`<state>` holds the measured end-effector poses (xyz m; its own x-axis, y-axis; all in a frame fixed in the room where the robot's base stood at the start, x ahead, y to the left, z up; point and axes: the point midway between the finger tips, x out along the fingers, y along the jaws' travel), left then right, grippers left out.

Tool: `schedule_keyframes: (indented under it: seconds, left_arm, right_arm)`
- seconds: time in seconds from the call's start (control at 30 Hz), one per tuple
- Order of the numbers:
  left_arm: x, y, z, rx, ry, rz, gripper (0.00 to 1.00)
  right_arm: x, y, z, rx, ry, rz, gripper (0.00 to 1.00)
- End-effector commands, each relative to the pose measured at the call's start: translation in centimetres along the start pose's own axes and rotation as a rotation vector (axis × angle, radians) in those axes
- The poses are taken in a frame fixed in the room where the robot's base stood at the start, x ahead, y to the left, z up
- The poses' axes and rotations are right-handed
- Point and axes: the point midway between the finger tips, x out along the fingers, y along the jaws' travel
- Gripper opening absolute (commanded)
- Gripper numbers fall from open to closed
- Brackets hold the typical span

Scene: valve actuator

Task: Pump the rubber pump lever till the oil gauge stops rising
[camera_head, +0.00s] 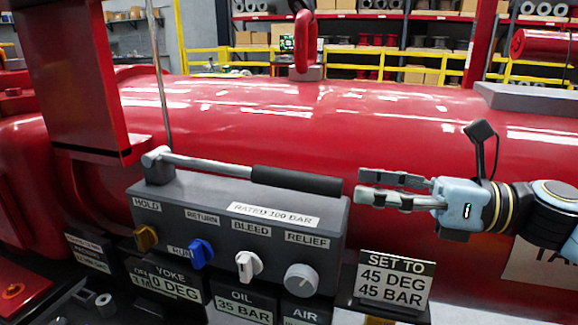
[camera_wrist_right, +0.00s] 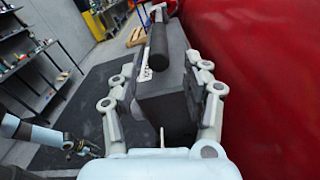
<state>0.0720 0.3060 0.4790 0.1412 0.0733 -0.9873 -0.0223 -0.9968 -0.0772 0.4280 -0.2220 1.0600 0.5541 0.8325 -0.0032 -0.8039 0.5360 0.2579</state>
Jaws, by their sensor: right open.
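The pump lever (camera_head: 215,165) is a steel bar with a black rubber grip (camera_head: 298,180). It lies nearly level over the top of a grey control block (camera_head: 180,205), pivoting at its left end. My right gripper (camera_head: 362,184) is open and empty, just right of the grip's end, fingers pointing left at it. In the right wrist view the grip (camera_wrist_right: 158,48) shows ahead between the open fingers, apart from them. The oil gauge (camera_head: 243,308) reads 35 BAR. A light-blue arm part, seemingly my left arm, shows at the left of the wrist view; its jaws are unclear.
A sign (camera_head: 396,278) says SET TO 45 DEG 45 BAR. A large red cylinder (camera_head: 350,130) stands close behind.

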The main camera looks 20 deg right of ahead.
Motion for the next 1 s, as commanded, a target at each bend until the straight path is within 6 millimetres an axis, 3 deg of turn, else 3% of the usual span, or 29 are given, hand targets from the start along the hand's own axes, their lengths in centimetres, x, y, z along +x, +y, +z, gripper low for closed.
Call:
schedule_keyframes:
  seconds: [0.2, 0.3, 0.5, 0.7, 1.0]
  left_arm:
    - [-1.1, 0.0, 5.4, 0.003, -0.081, 0.001, 0.40]
    - [-1.8, 0.0, 6.3, 0.004, -0.093, 0.002, 0.40]
    - [-2.5, -0.1, 4.3, 0.003, -0.066, 0.001, 0.40]
    - [-2.7, -0.2, 1.7, 0.001, -0.028, 0.001, 0.40]
    - [-2.9, -0.1, 3.4, 0.002, -0.053, 0.001, 0.40]
  right_arm:
    - [2.5, 0.1, 0.3, 0.000, -0.008, 0.002, 0.49]
    - [4.3, 0.1, 0.5, 0.002, -0.010, 0.001, 0.49]
    - [8.0, 0.1, 0.4, 0.004, -0.008, 0.001, 0.49]
    - [10.2, 0.0, 0.2, 0.003, -0.004, 0.000, 0.49]
    - [10.7, 0.0, 0.1, 0.003, -0.002, 0.001, 0.49]
